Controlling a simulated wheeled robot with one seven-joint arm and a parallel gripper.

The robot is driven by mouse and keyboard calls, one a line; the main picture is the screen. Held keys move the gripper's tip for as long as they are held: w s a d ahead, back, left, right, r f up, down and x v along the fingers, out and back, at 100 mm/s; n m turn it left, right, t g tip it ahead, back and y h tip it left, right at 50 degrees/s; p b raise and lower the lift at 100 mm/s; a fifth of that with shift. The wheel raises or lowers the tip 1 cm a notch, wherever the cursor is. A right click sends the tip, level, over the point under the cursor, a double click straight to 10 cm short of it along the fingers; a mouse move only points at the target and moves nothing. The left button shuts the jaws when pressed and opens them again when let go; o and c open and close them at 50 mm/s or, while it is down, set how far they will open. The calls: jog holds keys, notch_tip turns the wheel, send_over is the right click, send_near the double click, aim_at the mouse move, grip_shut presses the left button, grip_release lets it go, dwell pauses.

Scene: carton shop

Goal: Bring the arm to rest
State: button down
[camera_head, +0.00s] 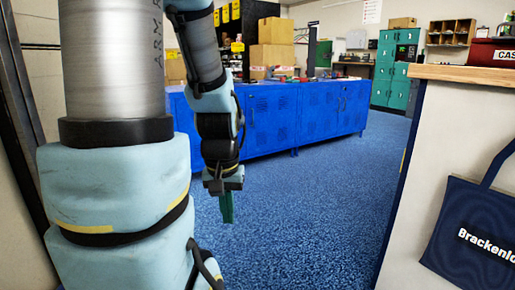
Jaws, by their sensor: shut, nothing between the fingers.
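My gripper (226,207) hangs at the end of my arm, pointing down over the blue carpet. Its fingers look green and close together, shut with nothing between them. The arm comes down from the top of the view, bent at the joints, and its large near links fill the left side. The gripper is in front of the blue cabinets and appears apart from them.
A row of blue cabinets (325,110) stands behind the arm, with cardboard boxes (276,32) beyond. A white counter (445,130) with a wooden top and a hanging navy bag (478,232) is at the right. Blue carpet (310,200) between is clear. Green lockers (386,60) stand far back.

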notch_tip(320, 180, up, 34)
jog(key=p, duration=3.2)
jog(key=shift+r+p, duration=0.25)
jog(key=shift+p, duration=0.05)
